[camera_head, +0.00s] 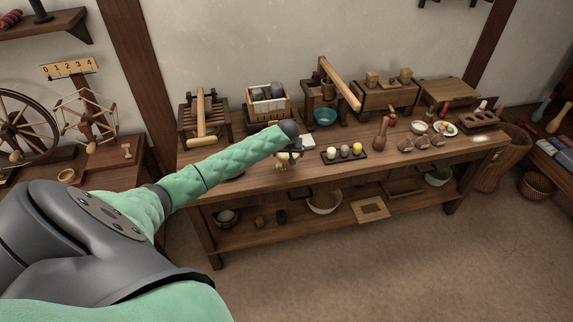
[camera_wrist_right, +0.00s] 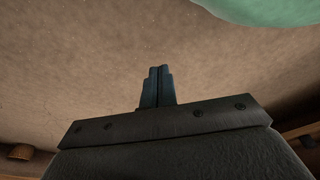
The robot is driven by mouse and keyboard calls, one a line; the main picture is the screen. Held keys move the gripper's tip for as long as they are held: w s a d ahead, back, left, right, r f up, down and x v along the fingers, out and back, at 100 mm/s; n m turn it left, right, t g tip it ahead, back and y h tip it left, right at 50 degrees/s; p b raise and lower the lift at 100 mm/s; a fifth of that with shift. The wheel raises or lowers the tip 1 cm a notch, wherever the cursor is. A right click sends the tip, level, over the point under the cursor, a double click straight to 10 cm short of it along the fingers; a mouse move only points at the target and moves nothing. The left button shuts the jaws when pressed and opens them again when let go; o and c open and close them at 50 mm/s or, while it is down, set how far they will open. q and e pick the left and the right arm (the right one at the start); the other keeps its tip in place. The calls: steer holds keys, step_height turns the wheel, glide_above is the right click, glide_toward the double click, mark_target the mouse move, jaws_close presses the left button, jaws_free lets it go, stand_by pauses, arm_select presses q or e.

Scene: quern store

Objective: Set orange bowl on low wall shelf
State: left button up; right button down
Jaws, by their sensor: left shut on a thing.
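My left gripper (camera_head: 288,154) is over the front part of the long bench, at the end of my green arm. It is shut on a small orange-yellow thing (camera_head: 281,166), which shows just below the gripper. The thing is mostly hidden and too small to tell whether it is a bowl. A wooden wall shelf (camera_head: 62,25) with dark and red items is at the top left. Another shelf edge (camera_head: 455,3) shows at the top right; I cannot tell which is the low one. My right gripper (camera_wrist_right: 157,87) is shut and empty, above bare floor.
The long bench (camera_head: 260,182) carries a teal bowl (camera_head: 325,117), a dark tray (camera_head: 344,155) with small cups, a white bowl (camera_head: 419,127) and several wooden tools. Its under-shelf (camera_head: 285,225) holds bowls. A spinning wheel (camera_head: 25,125) stands left. The floor in front is clear.

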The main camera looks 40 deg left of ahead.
arm_select(q)
steer(key=shift+a+f, duration=0.3)
steer(key=shift+a, duration=0.1)
steer(key=shift+f+b, duration=0.4)
steer(key=shift+b, duration=0.25)
step_height(320, 180, down, 3)
steer(key=b, duration=0.3)
arm_select(e)
steer(key=w+a+r, duration=0.2)
steer(key=a+r, duration=0.1)
steer(key=r, duration=0.8)
steer(key=shift+w+a+g, duration=0.2)
steer(key=shift+w+g, duration=0.2)
arm_select(q)
steer(key=shift+f, duration=0.1)
arm_select(e)
steer(key=shift+f, duration=0.1)
arm_select(q)
steer(key=o, duration=0.8)
steer(key=shift+c, duration=0.2)
arm_select(e)
steer(key=shift+f, duration=0.1)
